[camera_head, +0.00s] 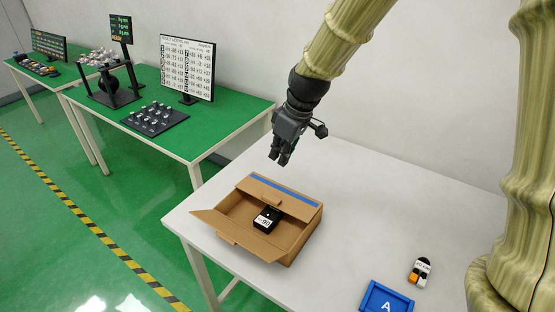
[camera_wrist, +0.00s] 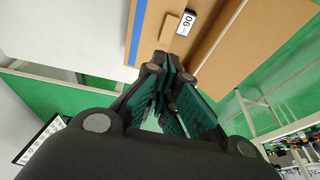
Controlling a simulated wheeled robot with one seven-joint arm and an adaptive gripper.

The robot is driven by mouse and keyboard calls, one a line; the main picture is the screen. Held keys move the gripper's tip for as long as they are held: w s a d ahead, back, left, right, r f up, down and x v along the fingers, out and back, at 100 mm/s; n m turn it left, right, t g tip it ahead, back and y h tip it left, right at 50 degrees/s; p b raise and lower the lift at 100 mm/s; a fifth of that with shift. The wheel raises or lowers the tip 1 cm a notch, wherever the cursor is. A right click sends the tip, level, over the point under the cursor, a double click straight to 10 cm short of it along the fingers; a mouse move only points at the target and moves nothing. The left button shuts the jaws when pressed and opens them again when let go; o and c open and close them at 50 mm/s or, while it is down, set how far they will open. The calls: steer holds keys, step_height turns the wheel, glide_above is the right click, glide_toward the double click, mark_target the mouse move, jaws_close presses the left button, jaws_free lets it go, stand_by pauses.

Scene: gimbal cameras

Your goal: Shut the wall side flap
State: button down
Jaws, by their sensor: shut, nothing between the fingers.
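An open cardboard box (camera_head: 290,243) stands on the white table in the head view. Its wall side flap (camera_head: 285,195), with a blue strip along it, lies at the back edge and seems to slope over part of the opening; its exact angle is hard to tell. Another flap (camera_head: 213,224) sticks out at the left. A black item with a white label (camera_head: 267,219) sits in the box, and it also shows in the wrist view (camera_wrist: 180,24). My gripper (camera_head: 279,158) is shut and empty, above and behind the box, apart from it. The wrist view shows its fingers (camera_wrist: 172,85) together.
A blue tray marked A (camera_head: 386,300) and a small black, white and orange object (camera_head: 420,272) lie at the table's right front. The white wall (camera_head: 420,110) runs behind. Green tables (camera_head: 200,130) with a sign board (camera_head: 187,66) stand at the left.

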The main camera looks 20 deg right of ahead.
steer(key=p, duration=0.3)
glide_above(268, 195)
steer(key=d, duration=0.1)
steer(key=f, duration=0.9)
steer(key=shift+s+d+f, duration=0.1)
steer(key=shift+s+f, duration=0.05)
steer(key=shift+s, duration=0.05)
steer(key=shift+s+f, duration=0.1)
steer(key=shift+f, duration=1.35)
